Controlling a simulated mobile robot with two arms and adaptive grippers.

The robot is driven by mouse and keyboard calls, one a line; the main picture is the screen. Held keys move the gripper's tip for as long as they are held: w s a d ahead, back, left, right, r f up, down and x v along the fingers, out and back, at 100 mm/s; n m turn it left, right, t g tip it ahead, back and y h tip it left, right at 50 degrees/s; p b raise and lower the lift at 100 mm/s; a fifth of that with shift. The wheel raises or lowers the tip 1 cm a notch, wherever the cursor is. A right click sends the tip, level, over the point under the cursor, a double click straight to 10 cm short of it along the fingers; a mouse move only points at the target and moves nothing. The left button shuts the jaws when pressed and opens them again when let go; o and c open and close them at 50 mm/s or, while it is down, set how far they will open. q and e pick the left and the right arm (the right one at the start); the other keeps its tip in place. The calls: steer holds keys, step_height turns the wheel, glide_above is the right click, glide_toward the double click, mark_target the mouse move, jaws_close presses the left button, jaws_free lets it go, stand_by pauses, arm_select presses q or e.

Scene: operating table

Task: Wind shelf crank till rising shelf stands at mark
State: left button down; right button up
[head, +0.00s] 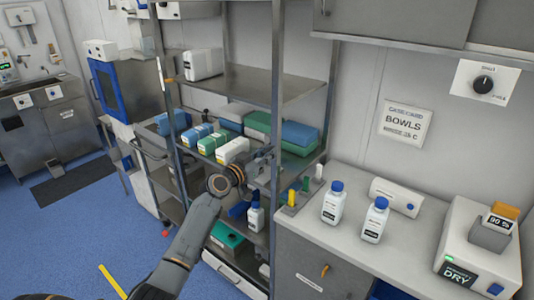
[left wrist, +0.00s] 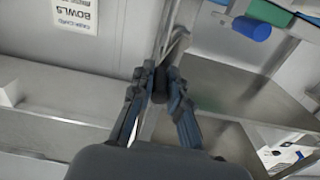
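The steel shelf rack (head: 277,60) stands in the middle of the head view. Its upper shelf (head: 262,84) holds a white box; a lower shelf carries blue, green and white boxes. I cannot tell which shelf rises. A thin pale strip with a yellow part (head: 159,62) runs near the left front post; it may bear the mark. My left gripper (head: 264,160) is at the right front post. In the left wrist view its fingers (left wrist: 160,80) close around a dark, round crank handle (left wrist: 160,92). The rest of the crank is mostly hidden. My right gripper is out of view.
A counter (head: 302,222) on the right holds two white bottles with blue caps (head: 333,203), a white cylinder (head: 396,196) and a device with a DRY display (head: 480,250). A blue-framed cabinet (head: 108,92) stands left of the rack. Blue floor (head: 70,225) is open at left.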

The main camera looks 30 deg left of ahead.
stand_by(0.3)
arm_select(q)
steer(key=n+b, duration=0.1)
steer(key=n, duration=0.1)
steer(key=a+n+b, duration=0.1)
steer(key=shift+a+n, duration=0.15)
steer(key=shift+n, duration=0.25)
steer(key=shift+w+a+f+n+b, duration=0.1)
steer(key=shift+a+f+n+b, duration=0.35)
steer(key=shift+n, duration=1.6)
steer(key=shift+w+a+f+n+b, duration=0.15)
steer(key=shift+a+n+b, duration=0.55)
steer(key=shift+n, duration=1.3)
steer(key=shift+s+a+f+n+b, duration=0.1)
steer(key=shift+a+f+n+b, duration=0.45)
steer(key=shift+n, duration=1.5)
steer(key=shift+a+r, duration=0.2)
steer(key=shift+r, duration=0.05)
steer(key=c, duration=1.3)
jaws_free()
